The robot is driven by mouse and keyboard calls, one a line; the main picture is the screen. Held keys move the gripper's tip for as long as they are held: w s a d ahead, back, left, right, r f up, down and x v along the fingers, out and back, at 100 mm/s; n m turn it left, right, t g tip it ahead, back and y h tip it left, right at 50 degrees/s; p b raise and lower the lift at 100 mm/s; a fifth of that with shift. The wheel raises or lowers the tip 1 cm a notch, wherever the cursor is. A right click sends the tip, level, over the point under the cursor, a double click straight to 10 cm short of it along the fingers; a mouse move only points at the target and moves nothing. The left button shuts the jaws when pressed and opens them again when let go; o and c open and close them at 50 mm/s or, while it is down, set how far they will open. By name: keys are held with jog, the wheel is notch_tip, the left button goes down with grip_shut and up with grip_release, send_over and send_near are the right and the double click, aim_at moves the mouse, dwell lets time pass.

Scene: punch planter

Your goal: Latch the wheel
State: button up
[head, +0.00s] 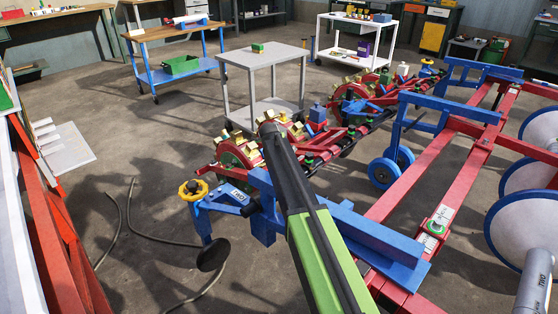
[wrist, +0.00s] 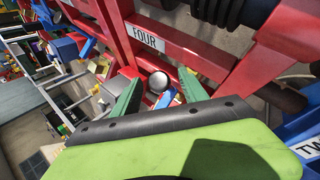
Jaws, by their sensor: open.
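Red punch wheels with gold blocks stand in a row on the planter in the head view; the nearest wheel (head: 238,153) is partly behind my arm, and another wheel (head: 350,98) is farther back. I cannot tell which wheel or latch is meant. In the wrist view, my gripper (wrist: 160,90) is open, with two green fingers apart. A round grey knob (wrist: 158,82) shows between and beyond the fingertips; I cannot tell whether they touch it. A red beam (wrist: 160,45) labelled FOUR runs just above it. My gripper's fingers are not distinguishable in the head view.
A blue bar (head: 375,235) and red frame rails (head: 440,190) lie right of my arm. A yellow-knobbed blue bracket (head: 195,190) stands left of it. A grey cart (head: 268,58) stands behind. Black cables (head: 150,238) lie on open floor at left.

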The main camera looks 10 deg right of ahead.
grip_shut()
jog(key=shift+s+a, duration=0.1)
dwell(1.2)
